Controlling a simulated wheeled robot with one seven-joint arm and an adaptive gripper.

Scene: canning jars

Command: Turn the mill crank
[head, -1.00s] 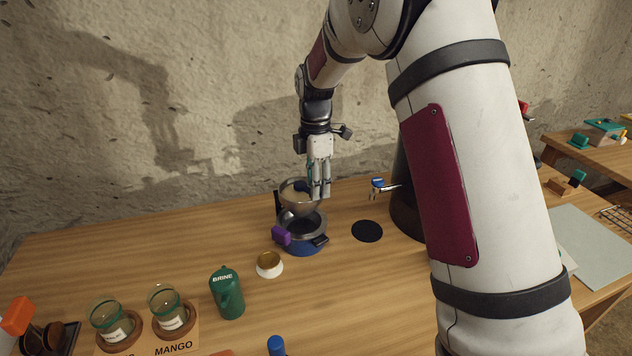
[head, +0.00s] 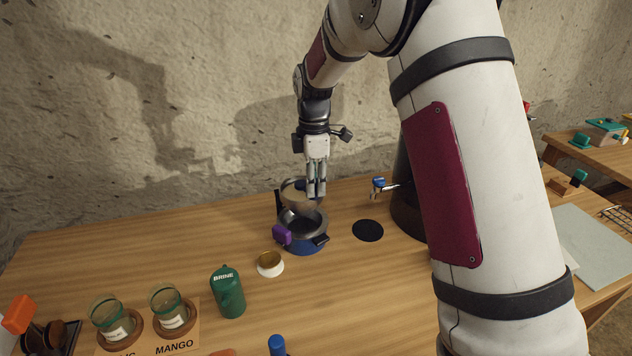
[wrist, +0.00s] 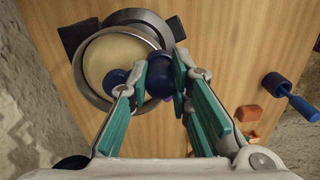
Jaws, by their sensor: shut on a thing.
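The mill shows in the head view as a metal bowl (head: 291,203) with a pale inside, standing at the back of the table behind a metal pan. In the wrist view its round bowl (wrist: 97,62) with cream-coloured contents lies left of my fingers. A dark blue hub (wrist: 115,78) sits over the contents. My gripper (head: 316,196) points down over the mill's right side. In the wrist view its teal-padded fingers are shut on a dark blue crank knob (wrist: 160,76). The fingers partly hide the crank arm and knob.
A pan with blue base (head: 305,249) and purple piece (head: 282,235) stands directly in front. A white cup (head: 270,264), green brine bottle (head: 228,293) and glass jars (head: 167,303) are nearer. A blue-handled tap (head: 380,187) and black disc (head: 367,230) lie right.

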